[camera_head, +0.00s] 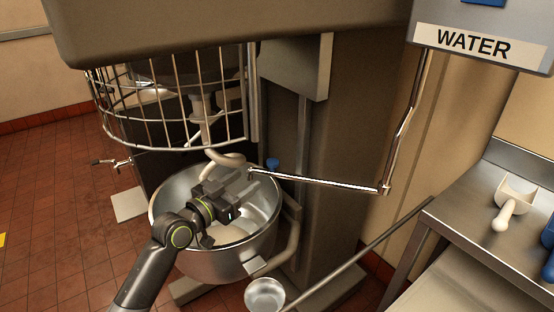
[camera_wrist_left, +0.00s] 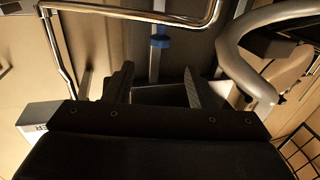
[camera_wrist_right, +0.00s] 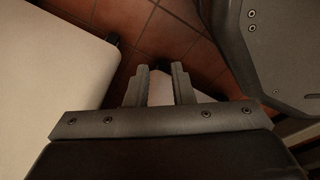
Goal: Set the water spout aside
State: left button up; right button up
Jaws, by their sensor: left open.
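The water spout (camera_head: 325,182) is a thin chrome pipe. It drops from the box labelled WATER (camera_head: 480,40), bends at an elbow and runs left, its tip over the mixer bowl (camera_head: 200,262). My left gripper (camera_head: 252,190) is open and empty over the bowl, just below the spout's tip end. In the left wrist view the spout (camera_wrist_left: 130,14) crosses beyond the fingertips (camera_wrist_left: 157,78), apart from them. My right gripper (camera_wrist_right: 161,75) shows only in its own wrist view, with its fingers apart and nothing between them.
A grey mixing hook (camera_head: 222,157) hangs over the bowl, beneath the raised wire guard (camera_head: 175,141). A small metal bowl (camera_head: 265,294) is at the lower middle. A white scoop (camera_head: 513,200) lies on the steel table (camera_head: 463,212) at right. Open space lies between spout and table.

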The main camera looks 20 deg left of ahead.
pick_arm(q)
jog(key=x, duration=1.3)
jog(key=shift+w+d, duration=0.2)
jog(key=shift+w, duration=0.15)
grip_shut()
